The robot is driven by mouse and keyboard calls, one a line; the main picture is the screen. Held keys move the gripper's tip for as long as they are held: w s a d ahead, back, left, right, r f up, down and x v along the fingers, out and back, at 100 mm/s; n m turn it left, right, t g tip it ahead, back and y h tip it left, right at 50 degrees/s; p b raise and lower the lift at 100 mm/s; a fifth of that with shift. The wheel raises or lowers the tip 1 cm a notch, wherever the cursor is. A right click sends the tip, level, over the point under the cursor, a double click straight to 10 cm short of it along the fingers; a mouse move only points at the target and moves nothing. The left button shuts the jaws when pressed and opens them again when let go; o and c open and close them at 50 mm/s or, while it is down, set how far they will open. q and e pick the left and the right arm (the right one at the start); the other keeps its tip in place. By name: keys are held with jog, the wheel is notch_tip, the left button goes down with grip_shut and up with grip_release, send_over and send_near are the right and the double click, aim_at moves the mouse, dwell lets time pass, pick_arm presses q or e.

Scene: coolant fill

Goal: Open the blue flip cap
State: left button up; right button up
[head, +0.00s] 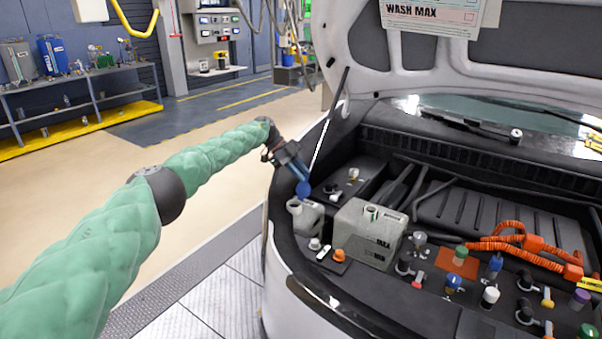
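The blue flip cap (303,189) shows as a round blue disc, standing up on edge beside the neck of a small pale reservoir (309,218) at the left front of the engine bay. The pale neck rim (294,205) shows below and left of the disc. My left gripper (298,174) reaches in from the left, pointing down, with its tips right at the cap's upper edge. Whether it touches or grips the cap is unclear, and the finger gap cannot be made out. My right gripper is out of view.
A larger grey tank (366,233) with an open neck stands right of the reservoir. An orange cap (339,256) is in front. Several coloured caps and orange cables (525,240) fill the right side. The raised hood (350,40) and its prop rod (328,120) are close by.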

pick_arm(q)
jog(key=b+v, duration=0.2)
jog(key=v, duration=0.5)
jog(key=shift+w+a+r, duration=0.15)
jog(key=shift+a+r, duration=0.05)
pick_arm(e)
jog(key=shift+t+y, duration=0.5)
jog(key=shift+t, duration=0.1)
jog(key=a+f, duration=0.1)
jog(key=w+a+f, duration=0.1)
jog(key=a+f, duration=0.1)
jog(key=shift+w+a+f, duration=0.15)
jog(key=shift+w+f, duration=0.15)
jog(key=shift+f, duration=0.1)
